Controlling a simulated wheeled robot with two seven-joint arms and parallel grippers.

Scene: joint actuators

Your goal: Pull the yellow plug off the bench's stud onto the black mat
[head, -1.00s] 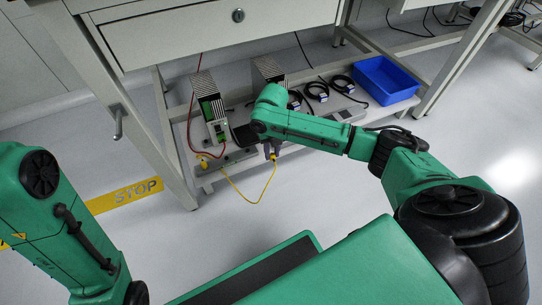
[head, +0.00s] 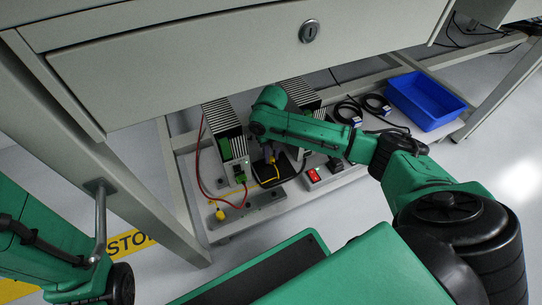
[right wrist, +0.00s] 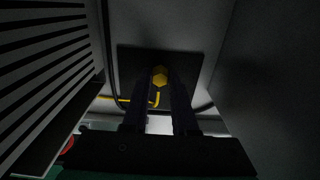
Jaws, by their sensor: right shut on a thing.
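My right gripper (head: 268,155) is over the black mat (head: 287,172) on the bench's lower shelf, between two finned boxes. It is shut on the yellow plug (right wrist: 159,76), which shows between the dark fingers in the right wrist view. The mat (right wrist: 190,60) lies behind the plug there; whether they touch I cannot tell. A yellow cable (head: 271,183) hangs from the plug. Another yellow piece (head: 220,214) sits at the left end of a grey bar (head: 262,201) at the shelf's front. My left gripper is out of view.
Finned boxes (head: 223,118) stand left and right of the mat. A red switch (head: 314,175), black cable coils (head: 347,109) and a blue bin (head: 425,98) are to the right. The drawer front (head: 215,65) overhangs the shelf.

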